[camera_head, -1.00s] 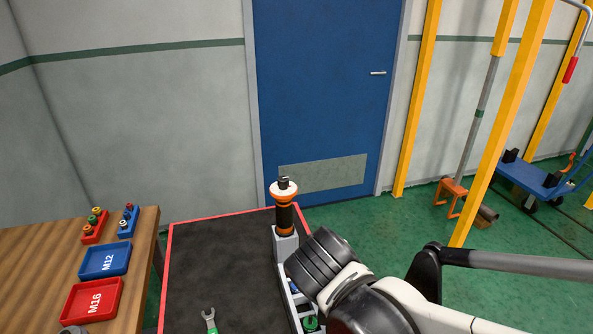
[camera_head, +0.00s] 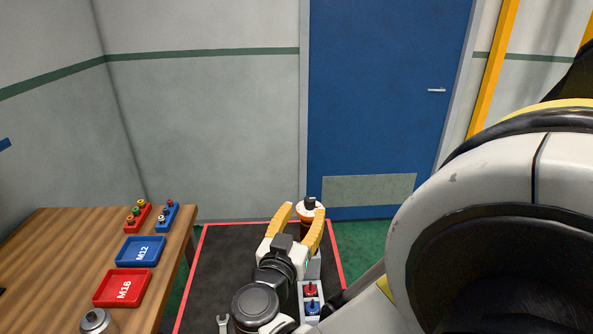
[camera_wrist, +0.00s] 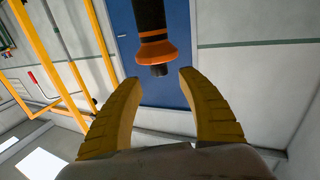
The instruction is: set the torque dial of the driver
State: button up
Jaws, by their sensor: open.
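In the wrist view the driver (camera_wrist: 155,45) appears upside down, with a black body and an orange collar. Its dark tip lies between or just beyond the open fingertips of my gripper (camera_wrist: 159,79). I see no contact. I cannot make out the dial's markings.
A wooden table (camera_head: 60,240) on the left holds a blue M12 tray (camera_head: 140,251), a red M16 tray (camera_head: 122,288) and small racks. A wrench (camera_head: 223,324) lies on the mat (camera_head: 215,255). Red and blue parts sit in a grey holder (camera_head: 318,290). My arm fills the right side.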

aim_at(308, 203)
jog(key=b+x, duration=0.1)
jog(key=x, duration=0.4)
jog(key=shift+w+d, duration=0.1)
jog(key=shift+w, duration=0.15)
grip_shut()
